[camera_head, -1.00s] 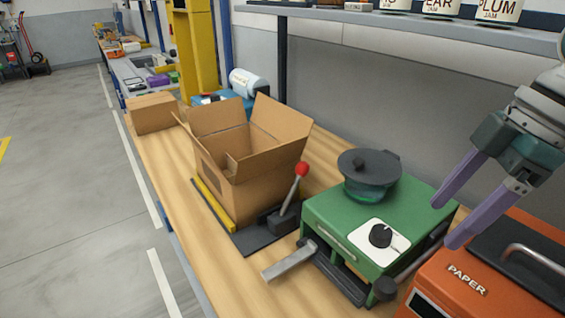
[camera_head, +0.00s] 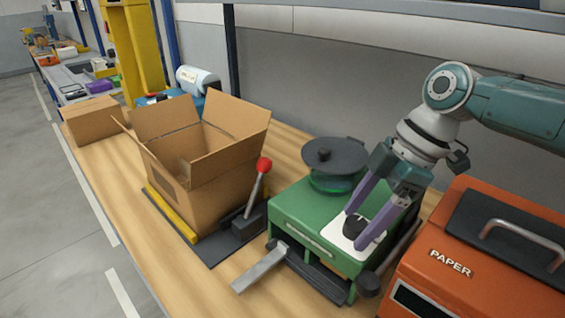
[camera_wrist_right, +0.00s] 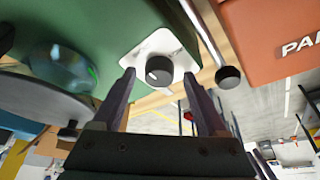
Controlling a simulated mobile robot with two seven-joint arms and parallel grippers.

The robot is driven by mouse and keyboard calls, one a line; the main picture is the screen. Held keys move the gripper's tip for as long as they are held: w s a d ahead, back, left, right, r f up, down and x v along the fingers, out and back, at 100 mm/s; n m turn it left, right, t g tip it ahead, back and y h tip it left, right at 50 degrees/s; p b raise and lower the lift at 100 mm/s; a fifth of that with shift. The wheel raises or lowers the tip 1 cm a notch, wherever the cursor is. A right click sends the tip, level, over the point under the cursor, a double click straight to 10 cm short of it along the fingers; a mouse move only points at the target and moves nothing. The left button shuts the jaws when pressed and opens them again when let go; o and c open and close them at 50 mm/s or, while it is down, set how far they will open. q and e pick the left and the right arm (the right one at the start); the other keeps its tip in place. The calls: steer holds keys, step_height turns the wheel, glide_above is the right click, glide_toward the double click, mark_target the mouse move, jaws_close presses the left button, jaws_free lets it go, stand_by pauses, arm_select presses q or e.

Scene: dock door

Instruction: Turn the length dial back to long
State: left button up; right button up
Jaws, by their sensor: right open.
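The length dial (camera_head: 354,226) is a black knob on a white plate (camera_head: 340,241) on top of the green machine (camera_head: 300,212). My right gripper (camera_head: 358,228) reaches down over the dial with its two purple fingers open, one on each side of it in the head view. In the right wrist view the dial (camera_wrist_right: 159,70) shows between and beyond the fingertips of the right gripper (camera_wrist_right: 160,78), with a light pointer mark on it. I cannot tell whether a finger touches it. The plate's markings are not readable. My left gripper is not in view.
A dark round reel (camera_head: 335,156) sits on the machine behind the dial. An orange PAPER box (camera_head: 450,262) stands close on the right. An open carton (camera_head: 205,190) and a red-knobbed lever (camera_head: 263,165) are on the left. A metal arm (camera_head: 260,270) sticks out at the front.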

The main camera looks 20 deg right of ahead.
jaws_close()
stand_by(0.6)
